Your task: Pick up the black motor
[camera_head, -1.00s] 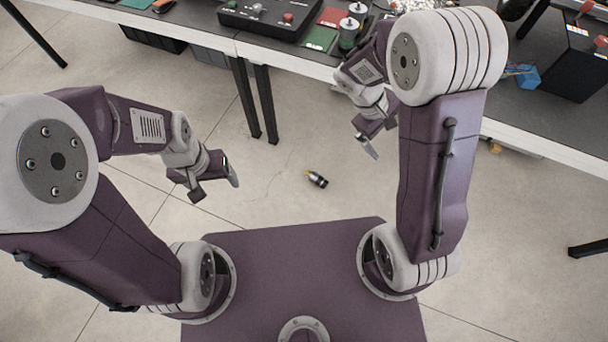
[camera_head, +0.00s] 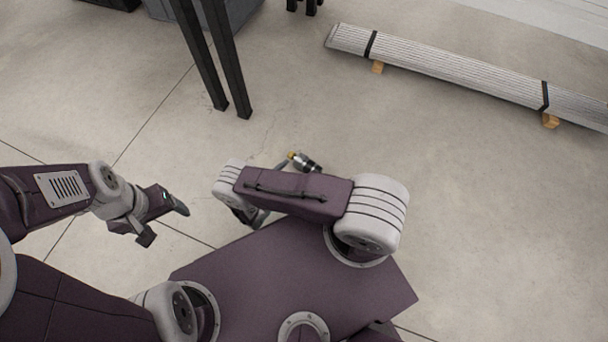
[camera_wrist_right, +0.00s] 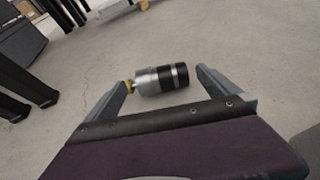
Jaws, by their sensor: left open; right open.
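The black motor (camera_head: 304,162) lies on its side on the floor, just beyond my right arm in the head view. In the right wrist view the motor (camera_wrist_right: 160,79) shows a silver middle, a black end at right and a yellow tip at left. My right gripper (camera_wrist_right: 163,80) is open and empty; in this view the motor appears across the gap between its fingertips, its yellow end beside the left finger. I cannot tell whether they touch. In the head view my right arm mostly hides this gripper. My left gripper (camera_head: 166,226) is open and empty, well left of the motor.
Black table legs (camera_head: 213,60) stand behind and left of the motor. A strapped bundle of long grey bars (camera_head: 455,75) rests on wooden blocks at the back right. The floor (camera_head: 480,200) at right is clear.

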